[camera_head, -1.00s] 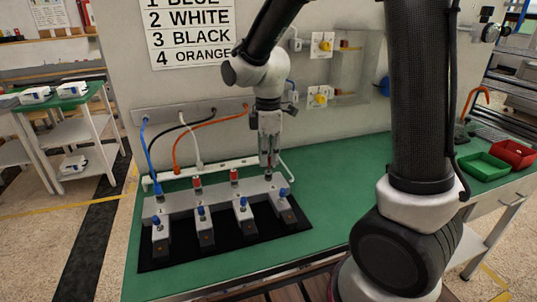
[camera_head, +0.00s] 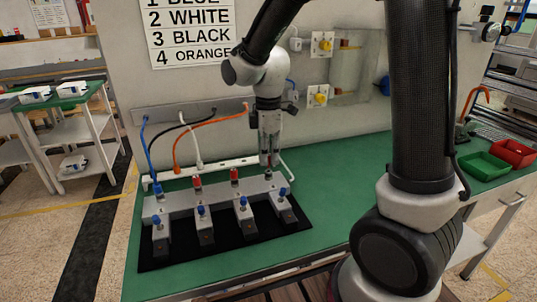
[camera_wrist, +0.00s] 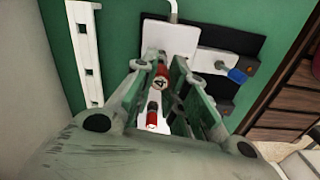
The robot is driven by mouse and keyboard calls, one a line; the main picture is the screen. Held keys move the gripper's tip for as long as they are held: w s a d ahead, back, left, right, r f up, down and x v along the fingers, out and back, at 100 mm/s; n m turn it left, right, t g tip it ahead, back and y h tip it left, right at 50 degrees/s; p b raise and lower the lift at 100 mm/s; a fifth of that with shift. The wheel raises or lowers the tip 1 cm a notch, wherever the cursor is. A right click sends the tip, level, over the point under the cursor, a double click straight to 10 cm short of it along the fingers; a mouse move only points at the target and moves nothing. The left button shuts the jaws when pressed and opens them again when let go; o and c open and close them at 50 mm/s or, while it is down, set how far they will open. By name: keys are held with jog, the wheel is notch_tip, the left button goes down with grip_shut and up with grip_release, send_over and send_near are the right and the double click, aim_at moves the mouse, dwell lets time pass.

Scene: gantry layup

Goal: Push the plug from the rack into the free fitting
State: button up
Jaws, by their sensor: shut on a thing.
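My gripper (camera_head: 268,160) is over the right end of the pale manifold bar (camera_head: 180,203) on the bench. The fitting below is largely hidden by the fingers, so I cannot tell whether the plug is seated. Two other red plugs, one left (camera_head: 197,182) and one middle (camera_head: 234,174), stand upright on the bar. The white rack rail (camera_head: 215,163) lies behind the bar; it also shows in the wrist view (camera_wrist: 86,50).
Blue-handled valves (camera_head: 241,203) stick out in front of the bar over a black mat (camera_head: 225,245). Blue, black, white and orange hoses (camera_head: 215,122) hang behind. Green (camera_head: 485,166) and red (camera_head: 513,153) bins stand at right. The green bench (camera_head: 335,190) is clear right of the mat.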

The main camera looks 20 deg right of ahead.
aim_at(269, 155)
jog(key=shift+f, duration=1.4)
jog(key=o, duration=0.8)
jog(key=shift+c, duration=0.2)
jog(key=shift+r, duration=0.15)
notch_tip(269, 155, up, 12)
jog(key=shift+f, duration=0.1)
